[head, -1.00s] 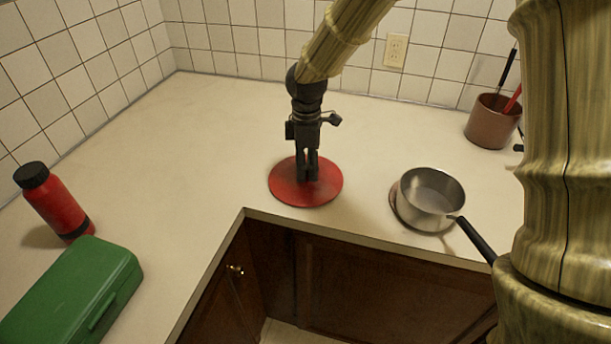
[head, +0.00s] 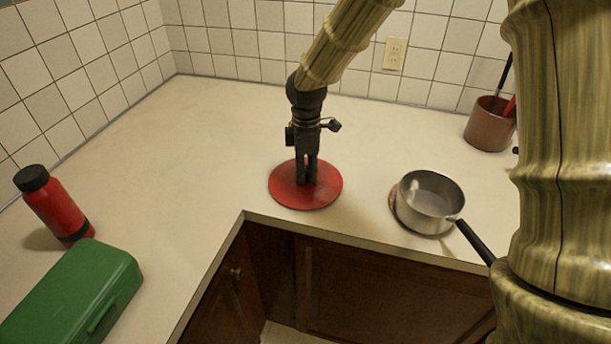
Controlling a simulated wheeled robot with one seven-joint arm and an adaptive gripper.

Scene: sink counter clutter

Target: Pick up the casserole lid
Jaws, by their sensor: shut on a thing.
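The casserole lid (head: 284,194) is a flat red disc on the counter near its inner corner. My gripper (head: 307,182) points down over the middle of the lid, with its fingers close together there. It is shut on the lid's raised middle part, which the fingers mostly hide. The lid looks level, and I cannot tell whether it touches the counter or is slightly above it.
A steel saucepan (head: 430,203) with a black handle stands right of the lid, tilted on a brown round piece. A brown utensil pot (head: 488,125) is at back right. A red bottle (head: 55,205) and green box (head: 75,295) are at left. The counter (head: 190,140) behind is clear.

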